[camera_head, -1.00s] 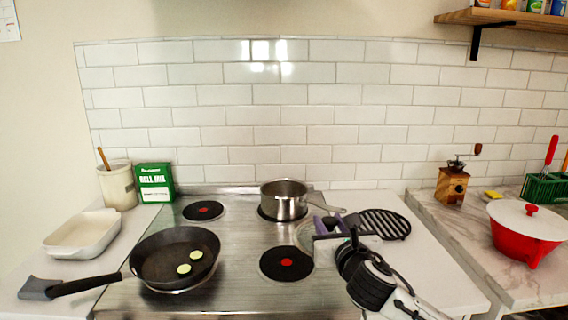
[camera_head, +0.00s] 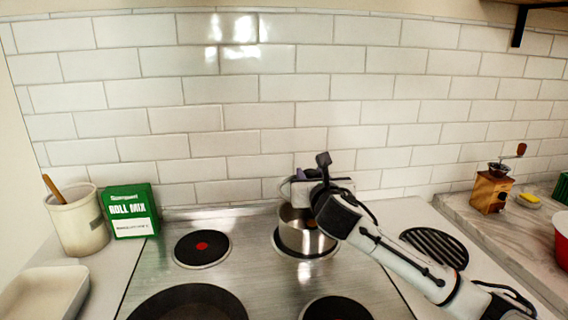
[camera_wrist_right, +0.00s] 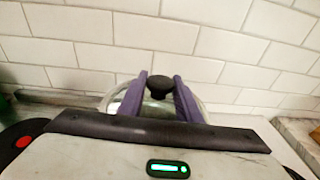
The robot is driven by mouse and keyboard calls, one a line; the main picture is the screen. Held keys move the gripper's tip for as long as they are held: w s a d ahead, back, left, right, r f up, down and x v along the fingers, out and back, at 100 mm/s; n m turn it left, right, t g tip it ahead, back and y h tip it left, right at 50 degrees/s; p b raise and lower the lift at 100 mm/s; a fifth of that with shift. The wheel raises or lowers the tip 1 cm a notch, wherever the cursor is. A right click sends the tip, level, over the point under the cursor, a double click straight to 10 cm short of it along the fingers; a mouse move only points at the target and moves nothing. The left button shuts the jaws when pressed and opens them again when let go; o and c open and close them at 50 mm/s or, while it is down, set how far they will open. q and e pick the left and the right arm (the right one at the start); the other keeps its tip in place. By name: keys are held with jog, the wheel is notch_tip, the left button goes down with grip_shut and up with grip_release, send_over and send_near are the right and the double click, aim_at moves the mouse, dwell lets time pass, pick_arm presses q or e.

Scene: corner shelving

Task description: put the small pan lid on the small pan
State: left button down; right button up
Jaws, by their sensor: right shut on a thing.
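The small pan (camera_head: 306,239) is a steel saucepan on the back right burner of the stove, with its rim partly hidden behind my right gripper. My right gripper (camera_head: 303,180) is above the pan in the head view, its wrist covering much of the opening. In the right wrist view the purple fingers of my right gripper (camera_wrist_right: 160,97) are shut on the black knob (camera_wrist_right: 160,84) of the small pan lid (camera_wrist_right: 114,101), a clear glass lid. In the head view the lid is mostly hidden by the gripper. My left gripper is not in view.
A black frying pan (camera_head: 188,303) sits at the front left of the stove. A black ribbed trivet (camera_head: 435,247) lies right of the small pan. A green box (camera_head: 131,212) and a utensil crock (camera_head: 78,222) stand at left. The tiled wall (camera_head: 230,110) is close behind the stove.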

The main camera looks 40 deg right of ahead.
jog(key=shift+w+r, duration=0.2)
jog(key=shift+r, duration=0.05)
jog(key=shift+s+f+b, duration=0.25)
jog(key=shift+f+b, duration=0.05)
jog(key=shift+f, duration=0.2)
jog(key=shift+f+b, duration=0.35)
jog(key=shift+f, duration=0.35)
notch_tip(320, 180, down, 2)
jog(key=b, duration=0.3)
jog(key=shift+w, duration=0.1)
notch_tip(320, 180, down, 2)
jog(key=shift+f, duration=0.1)
jog(key=shift+a+f, duration=0.1)
jog(key=shift+s+a+f, duration=0.1)
jog(key=shift+s+f, duration=0.1)
jog(key=shift+f, duration=0.2)
grip_shut()
